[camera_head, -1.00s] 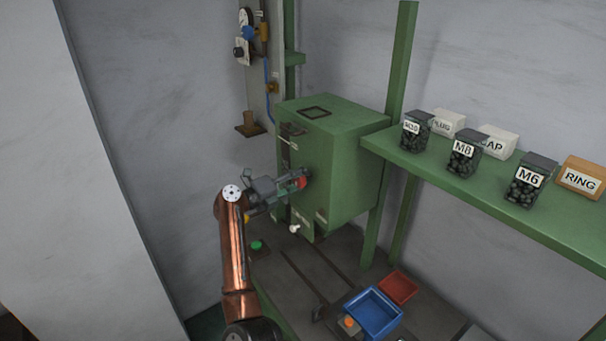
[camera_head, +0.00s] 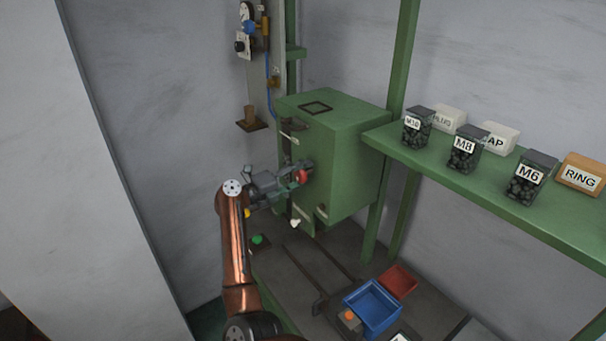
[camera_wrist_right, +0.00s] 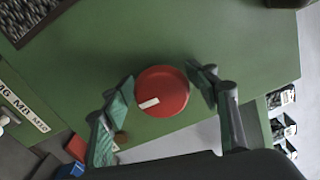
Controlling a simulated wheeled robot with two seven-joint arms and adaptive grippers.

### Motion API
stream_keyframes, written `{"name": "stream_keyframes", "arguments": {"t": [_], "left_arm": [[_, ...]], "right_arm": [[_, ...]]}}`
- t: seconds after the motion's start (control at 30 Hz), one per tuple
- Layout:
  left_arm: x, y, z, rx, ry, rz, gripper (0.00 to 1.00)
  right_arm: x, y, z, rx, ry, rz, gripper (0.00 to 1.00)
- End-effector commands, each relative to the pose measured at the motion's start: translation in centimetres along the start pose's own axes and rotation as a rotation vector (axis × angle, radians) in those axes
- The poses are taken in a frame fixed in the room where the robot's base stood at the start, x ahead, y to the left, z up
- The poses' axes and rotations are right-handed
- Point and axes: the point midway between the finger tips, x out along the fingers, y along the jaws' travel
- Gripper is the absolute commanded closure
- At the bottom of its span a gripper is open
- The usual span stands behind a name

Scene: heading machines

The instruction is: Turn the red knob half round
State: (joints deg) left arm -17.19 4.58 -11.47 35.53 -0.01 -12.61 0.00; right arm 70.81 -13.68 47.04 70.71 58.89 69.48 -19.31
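The red knob (camera_head: 302,176) is on the front face of the green cabinet (camera_head: 350,150). In the right wrist view the round red knob (camera_wrist_right: 168,88) carries a white mark that points left and slightly down in the picture. My right gripper (camera_head: 303,172) is at the knob. In the right wrist view its two fingers (camera_wrist_right: 160,82) stand on either side of the knob, with narrow gaps between the tips and the knob's rim. It looks open around the knob; light contact cannot be ruled out. My left gripper is not in view.
A green shelf (camera_head: 490,190) on the right holds labelled bins. A blue tray (camera_head: 372,312) and a red tray (camera_head: 399,281) sit on the bench below. A green button (camera_head: 258,240) and a white-tipped lever (camera_head: 295,223) are below the cabinet front.

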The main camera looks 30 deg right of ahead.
Motion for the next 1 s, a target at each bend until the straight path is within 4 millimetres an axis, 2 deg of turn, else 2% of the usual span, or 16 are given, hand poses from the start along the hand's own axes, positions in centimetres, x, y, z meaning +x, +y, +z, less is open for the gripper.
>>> {"name": "stream_keyframes", "arguments": {"t": [0.33, 0.47, 0.8, 1.0], "left_arm": [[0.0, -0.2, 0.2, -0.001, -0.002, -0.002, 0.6], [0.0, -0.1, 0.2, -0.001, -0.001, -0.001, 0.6], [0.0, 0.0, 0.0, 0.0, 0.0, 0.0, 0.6], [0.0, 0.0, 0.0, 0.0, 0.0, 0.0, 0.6]], "right_arm": [[0.0, -0.1, 0.0, 0.001, 0.001, -0.001, 0.4], [-1.0, 0.0, 0.0, 0.0, -0.001, 0.0, 0.4], [-7.7, 0.0, 0.1, 0.0, -0.002, 0.0, 0.4], [-10.7, 0.0, 0.1, -0.001, -0.001, 0.0, 0.4]]}}
